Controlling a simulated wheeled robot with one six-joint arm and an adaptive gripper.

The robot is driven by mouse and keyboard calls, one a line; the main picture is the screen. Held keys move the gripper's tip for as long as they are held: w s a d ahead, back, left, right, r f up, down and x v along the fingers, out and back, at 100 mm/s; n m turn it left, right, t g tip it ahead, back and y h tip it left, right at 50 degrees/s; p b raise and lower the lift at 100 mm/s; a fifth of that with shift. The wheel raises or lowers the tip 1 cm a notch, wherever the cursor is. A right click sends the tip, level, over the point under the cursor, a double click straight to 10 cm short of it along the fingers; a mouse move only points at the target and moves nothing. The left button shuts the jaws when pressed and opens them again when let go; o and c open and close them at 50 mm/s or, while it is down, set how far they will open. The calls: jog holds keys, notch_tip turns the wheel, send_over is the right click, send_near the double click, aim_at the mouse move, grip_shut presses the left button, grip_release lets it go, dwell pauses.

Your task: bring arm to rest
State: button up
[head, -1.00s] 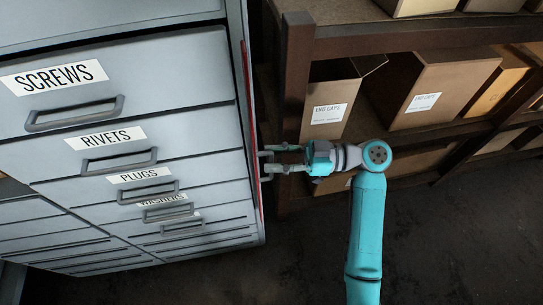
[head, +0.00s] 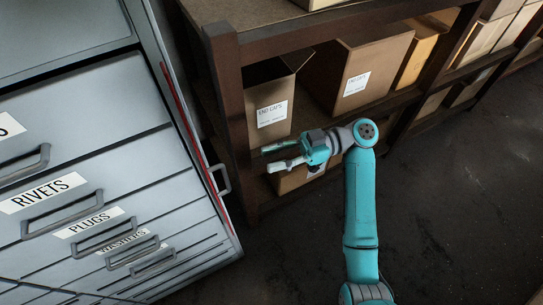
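My gripper (head: 275,157) is at the end of my teal arm, in the middle of the head view. Its two fingers point left and stand apart with nothing between them. The gripper is in front of the shelf's lower boxes, to the right of the grey drawer cabinet (head: 100,110). A gap shows between the fingertips and the handle (head: 220,180) on the cabinet's side.
A brown shelf (head: 232,120) stands behind my gripper and runs to the right. It holds an open END CAPS box (head: 270,105), another labelled box (head: 368,80) and several more. Cabinet drawers include RIVETS (head: 45,195) and PLUGS (head: 90,228). Dark floor at right is clear.

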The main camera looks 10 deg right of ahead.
jog(key=shift+f, duration=0.1)
jog(key=s+a+f+m+t+h, duration=0.2)
jog(key=f+m+t, duration=0.2)
jog(key=f+m, duration=0.3)
jog(key=s+a+f+m+t+h, duration=0.2)
jog(key=f+m+t, duration=0.3)
jog(key=f, duration=0.4)
jog(key=s+d+f+m+t+h, duration=0.2)
jog(key=s+d+f+m+h, duration=0.25)
jog(key=s, duration=0.25)
jog(key=s+d+f+m+t+h, duration=0.1)
jog(key=s+d+f+m+h, duration=0.2)
jog(key=s+f+h, duration=0.3)
jog(key=s+d+r+t+h, duration=0.1)
jog(key=s+d+r+t, duration=0.1)
jog(key=s+r, duration=0.7)
jog(key=s+d+r+t+h, duration=0.2)
jog(key=s+d+r, duration=0.2)
jog(key=s+r, duration=0.4)
jog(key=shift+s+r+t, duration=0.4)
jog(key=shift+r, duration=0.15)
